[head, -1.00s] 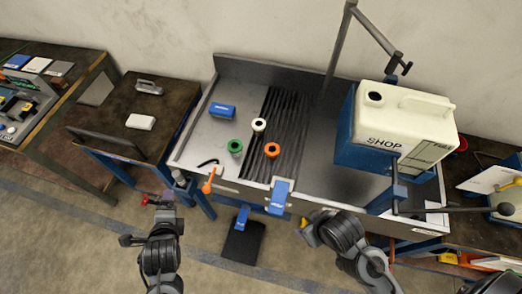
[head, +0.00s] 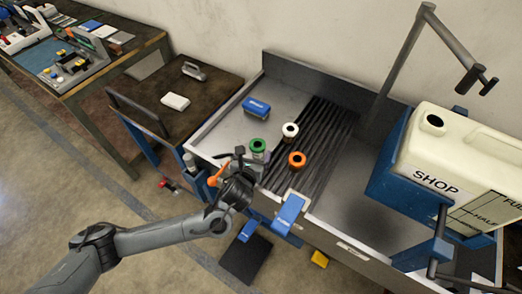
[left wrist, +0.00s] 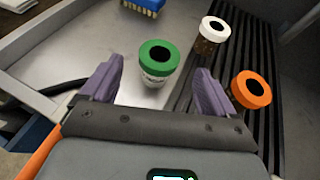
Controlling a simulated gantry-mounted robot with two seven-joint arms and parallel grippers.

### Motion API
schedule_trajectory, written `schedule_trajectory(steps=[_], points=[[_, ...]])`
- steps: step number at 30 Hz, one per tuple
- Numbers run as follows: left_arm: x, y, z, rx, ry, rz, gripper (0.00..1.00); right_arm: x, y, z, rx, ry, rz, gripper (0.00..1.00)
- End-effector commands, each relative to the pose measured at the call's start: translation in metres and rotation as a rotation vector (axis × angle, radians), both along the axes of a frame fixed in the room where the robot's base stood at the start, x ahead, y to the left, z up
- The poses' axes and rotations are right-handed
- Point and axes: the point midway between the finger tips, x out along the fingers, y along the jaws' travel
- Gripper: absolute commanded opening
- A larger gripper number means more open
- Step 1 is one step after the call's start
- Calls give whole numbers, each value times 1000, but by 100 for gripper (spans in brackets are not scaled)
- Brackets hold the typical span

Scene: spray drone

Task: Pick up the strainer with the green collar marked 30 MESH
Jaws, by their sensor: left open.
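The strainer with the green collar (head: 258,146) stands upright on the metal tray of the bench. It also shows in the left wrist view (left wrist: 157,60), with a pale mesh body under the collar; any marking is too small to read. My left gripper (head: 241,160) is over the tray's front edge, close to the green strainer. In the left wrist view its purple fingers (left wrist: 158,84) are open, with the green strainer just beyond and between them, not gripped. A white-collared strainer (head: 290,130) and an orange-collared strainer (head: 297,160) stand to the right. My right gripper is out of view.
A blue brush (head: 257,107) lies behind the strainers. Black ribbed slats (head: 318,140) run under the right side of the group. An orange handle (head: 218,175) sits at the tray's front edge, beside my left gripper. A large white SHOP tank (head: 450,150) stands at right.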

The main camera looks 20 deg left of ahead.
Motion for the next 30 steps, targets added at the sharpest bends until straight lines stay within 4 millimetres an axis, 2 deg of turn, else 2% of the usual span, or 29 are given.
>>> schedule_trajectory(steps=[10, 19, 29, 30], points=[[21, 3, -11, -4, 2, 2, 88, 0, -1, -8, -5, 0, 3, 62], [54, 9, -24, -4, 1, 2, 88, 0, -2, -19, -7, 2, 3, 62], [60, 9, -25, -4, 1, -1, 88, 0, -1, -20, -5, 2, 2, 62], [60, 9, -26, -4, 1, -1, 85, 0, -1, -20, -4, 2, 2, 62]])
